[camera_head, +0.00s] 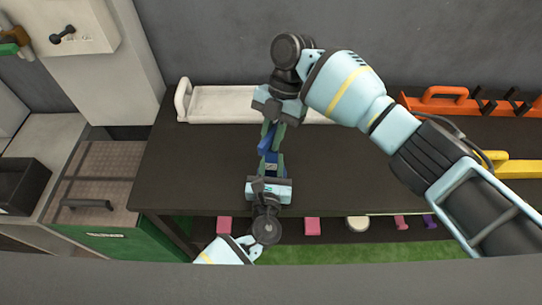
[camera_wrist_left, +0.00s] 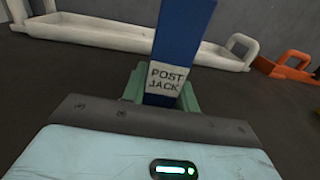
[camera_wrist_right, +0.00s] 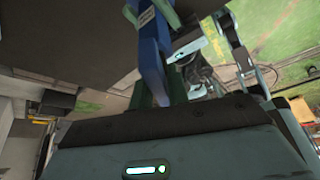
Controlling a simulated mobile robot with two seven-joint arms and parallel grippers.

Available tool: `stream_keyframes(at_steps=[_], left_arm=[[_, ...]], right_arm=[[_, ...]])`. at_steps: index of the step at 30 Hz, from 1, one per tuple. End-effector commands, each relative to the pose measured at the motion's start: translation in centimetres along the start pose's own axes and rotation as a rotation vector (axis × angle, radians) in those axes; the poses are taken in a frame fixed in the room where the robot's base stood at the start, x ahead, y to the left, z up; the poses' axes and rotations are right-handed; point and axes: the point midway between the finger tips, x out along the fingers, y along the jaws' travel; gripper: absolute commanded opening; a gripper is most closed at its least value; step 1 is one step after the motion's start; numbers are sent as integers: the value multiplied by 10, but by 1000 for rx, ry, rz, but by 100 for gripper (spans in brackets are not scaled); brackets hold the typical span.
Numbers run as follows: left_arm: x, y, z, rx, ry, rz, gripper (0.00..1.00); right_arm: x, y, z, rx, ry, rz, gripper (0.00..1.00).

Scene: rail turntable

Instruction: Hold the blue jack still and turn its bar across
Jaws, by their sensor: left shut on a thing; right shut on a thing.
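The blue jack (camera_head: 266,143) is over the dark tabletop, between my two grippers. In the left wrist view its blue post (camera_wrist_left: 181,35) carries a white label reading POST JACK. My left gripper (camera_head: 271,163) is shut on the labelled part, its green fingers on either side. My right gripper (camera_head: 271,128) comes from the far side and is shut on the other blue part, which looks like the bar. In the right wrist view this blue part (camera_wrist_right: 150,62) runs between the green fingers. The fingers hide its ends, and I cannot tell its exact angle to the post.
A white tray with handles (camera_head: 230,103) lies at the back of the dark table (camera_head: 350,180). An orange rack (camera_head: 460,103) and a yellow piece (camera_head: 505,167) are at the right. A green-fronted cabinet (camera_head: 105,180) stands left. Pink blocks (camera_head: 312,226) are below the front edge.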

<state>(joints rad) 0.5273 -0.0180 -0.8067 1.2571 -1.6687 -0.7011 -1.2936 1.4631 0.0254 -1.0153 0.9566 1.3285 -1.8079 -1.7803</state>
Motion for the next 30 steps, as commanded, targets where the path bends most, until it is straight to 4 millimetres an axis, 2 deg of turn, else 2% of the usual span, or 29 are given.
stream_keyframes(at_steps=[4,12,24,29,30], left_arm=[[0,0,-1,1,1,0,0],[0,0,-1,1,1,0,0],[0,0,-1,1,1,0,0],[-1,0,-1,1,1,0,0],[-1,0,-1,1,1,0,0]], right_arm=[[0,0,1,-29,-4,-15,0],[0,0,1,-225,-4,-112,0],[0,0,2,-262,-5,-129,0],[-1,0,1,-369,-5,-183,0],[0,-1,2,-371,-5,-183,21]])
